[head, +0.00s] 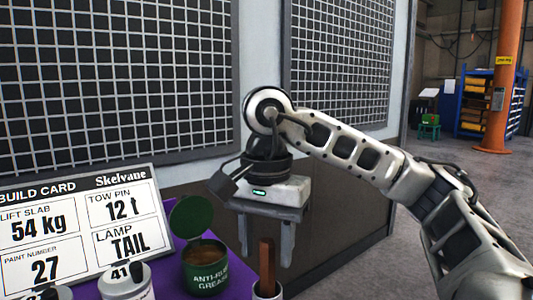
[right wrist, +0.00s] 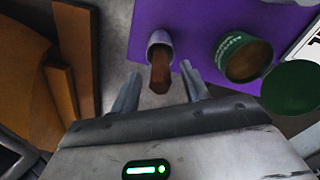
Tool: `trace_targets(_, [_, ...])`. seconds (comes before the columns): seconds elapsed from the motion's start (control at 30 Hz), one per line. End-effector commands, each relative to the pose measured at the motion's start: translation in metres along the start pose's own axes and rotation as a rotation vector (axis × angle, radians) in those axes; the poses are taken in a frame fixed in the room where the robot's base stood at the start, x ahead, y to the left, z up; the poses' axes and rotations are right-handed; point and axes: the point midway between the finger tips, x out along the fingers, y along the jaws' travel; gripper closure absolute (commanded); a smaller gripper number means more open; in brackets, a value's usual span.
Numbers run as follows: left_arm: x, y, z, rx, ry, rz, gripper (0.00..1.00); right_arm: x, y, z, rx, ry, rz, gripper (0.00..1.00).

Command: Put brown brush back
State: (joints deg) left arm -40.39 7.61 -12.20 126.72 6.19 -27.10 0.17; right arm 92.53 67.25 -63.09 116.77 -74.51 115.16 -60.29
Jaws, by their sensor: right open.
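The brown brush (head: 266,262) stands upright in a small pale cup (head: 266,291) at the front edge of the purple surface. The right wrist view shows the brush (right wrist: 160,73) with its handle sticking out of the cup (right wrist: 158,40) toward my gripper. My right gripper (head: 266,254) is open and points down from above. In the right wrist view its fingertips (right wrist: 160,74) are apart, with the brush handle lined up between them. I see no contact. The part of the brush inside the cup is hidden. My left gripper is not in view.
An open green anti-rust grease tin (head: 207,268) with raised lid (head: 191,216) stands left of the cup. A build card (head: 80,232) and a white container (head: 125,281) are further left on the purple surface (head: 180,243). Mesh panels (head: 110,75) stand behind.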

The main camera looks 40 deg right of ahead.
Motion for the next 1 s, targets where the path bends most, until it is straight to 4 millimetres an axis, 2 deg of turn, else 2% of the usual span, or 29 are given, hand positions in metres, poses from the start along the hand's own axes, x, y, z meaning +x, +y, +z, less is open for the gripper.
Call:
trace_targets(0.03, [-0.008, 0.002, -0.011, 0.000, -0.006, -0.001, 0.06, -0.023, 0.000, 0.000, 0.001, 0.003, -0.005, 0.54])
trace_targets(0.2, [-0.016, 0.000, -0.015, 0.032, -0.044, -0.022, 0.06, -0.067, 0.000, 0.000, 0.001, 0.003, -0.005, 0.54])
trace_targets(0.4, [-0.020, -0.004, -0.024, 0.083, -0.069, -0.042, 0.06, -0.111, 0.000, 0.000, 0.000, 0.002, -0.003, 0.54])
trace_targets(0.5, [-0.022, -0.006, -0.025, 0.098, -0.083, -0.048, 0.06, -0.127, 0.000, 0.000, 0.000, 0.002, -0.003, 0.54])
trace_targets(0.7, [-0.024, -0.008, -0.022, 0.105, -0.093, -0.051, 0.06, -0.141, 0.000, 0.000, -0.001, 0.001, 0.000, 0.54])
trace_targets(1.0, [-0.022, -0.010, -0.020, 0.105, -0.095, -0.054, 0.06, -0.142, 0.000, 0.000, 0.000, 0.000, 0.000, 0.54])
